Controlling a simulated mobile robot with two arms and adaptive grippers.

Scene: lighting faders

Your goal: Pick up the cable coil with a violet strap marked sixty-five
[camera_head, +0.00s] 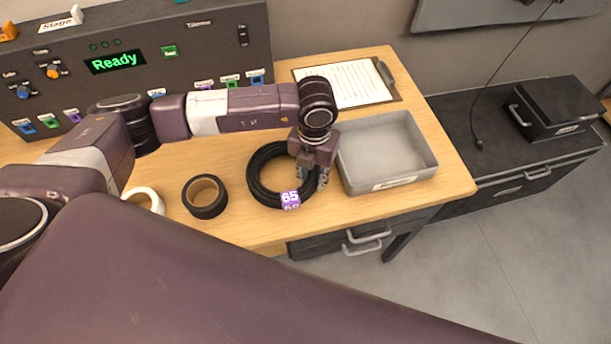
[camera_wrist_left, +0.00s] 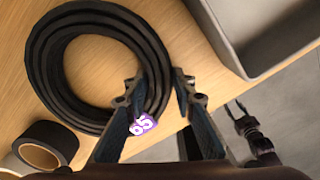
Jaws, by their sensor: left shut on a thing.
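The black cable coil (camera_head: 264,190) lies on the wooden table, with a violet strap (camera_head: 290,199) marked 65 at its front right. My left gripper (camera_head: 322,184) points down at the coil's right side and is shut on its ring. In the left wrist view the coil (camera_wrist_left: 48,60) fills the upper left, and the gripper's fingers (camera_wrist_left: 160,100) stand on both sides of the ring near the violet strap (camera_wrist_left: 143,124). Whether the coil is lifted off the table cannot be told.
A grey tray (camera_head: 428,158) stands just right of the gripper. A black tape roll (camera_head: 205,211) and a white roll (camera_head: 157,200) lie to the left. A clipboard (camera_head: 345,84) and a fader panel (camera_head: 150,30) are behind. A black case (camera_head: 560,105) sits on the right cabinet.

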